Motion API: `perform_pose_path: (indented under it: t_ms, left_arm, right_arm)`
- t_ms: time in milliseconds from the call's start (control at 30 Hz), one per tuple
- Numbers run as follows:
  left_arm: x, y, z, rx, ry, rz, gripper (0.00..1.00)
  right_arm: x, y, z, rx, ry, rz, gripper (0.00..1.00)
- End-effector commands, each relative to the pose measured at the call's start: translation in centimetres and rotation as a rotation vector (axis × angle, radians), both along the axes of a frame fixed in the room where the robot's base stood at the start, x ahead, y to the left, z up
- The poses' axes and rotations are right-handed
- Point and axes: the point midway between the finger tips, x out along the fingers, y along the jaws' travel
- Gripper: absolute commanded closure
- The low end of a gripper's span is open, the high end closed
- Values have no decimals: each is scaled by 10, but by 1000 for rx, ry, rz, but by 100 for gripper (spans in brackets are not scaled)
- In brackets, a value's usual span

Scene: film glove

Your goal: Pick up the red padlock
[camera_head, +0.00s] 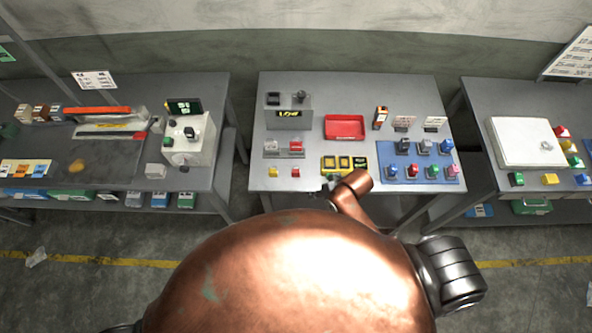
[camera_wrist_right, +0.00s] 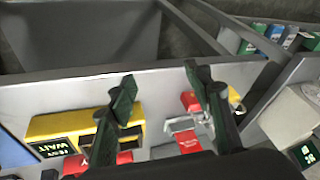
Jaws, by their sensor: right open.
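In the right wrist view, my right gripper (camera_wrist_right: 160,82) is open and empty, its two dark fingers spread above the middle table. A small red thing, likely the red padlock (camera_wrist_right: 188,101), lies by the right fingertip, partly covered by that finger. It also shows in the head view (camera_head: 296,171) near the table's front edge. Behind it stands a grey holder with a red block (camera_wrist_right: 187,141), also in the head view (camera_head: 296,147). Which red piece is the padlock is hard to tell. My copper-coloured body hides most of the right arm in the head view. My left gripper is not in view.
A yellow panel (camera_wrist_right: 70,125) marked WAIT sits beside the left finger. A red tray (camera_head: 345,116) and a blue mat (camera_head: 385,178) with several coloured locks share the table (camera_head: 390,90). A small yellow piece (camera_head: 273,172) lies left of the red one. Side tables flank it.

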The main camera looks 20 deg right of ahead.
Motion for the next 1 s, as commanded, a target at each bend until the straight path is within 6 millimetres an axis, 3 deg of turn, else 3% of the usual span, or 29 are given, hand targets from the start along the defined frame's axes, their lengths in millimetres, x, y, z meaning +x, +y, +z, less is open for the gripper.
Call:
perform_pose_path:
  t_ms: [300,500,633,1000]
  left_arm:
    - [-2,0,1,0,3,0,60]
    - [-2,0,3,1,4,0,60]
    - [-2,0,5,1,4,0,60]
    - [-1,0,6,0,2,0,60]
  right_arm:
    - [41,73,13,78,77,45,54]
    - [67,107,20,57,191,26,54]
    - [86,104,23,-18,280,-57,54]
    - [120,62,38,-163,375,-307,54]
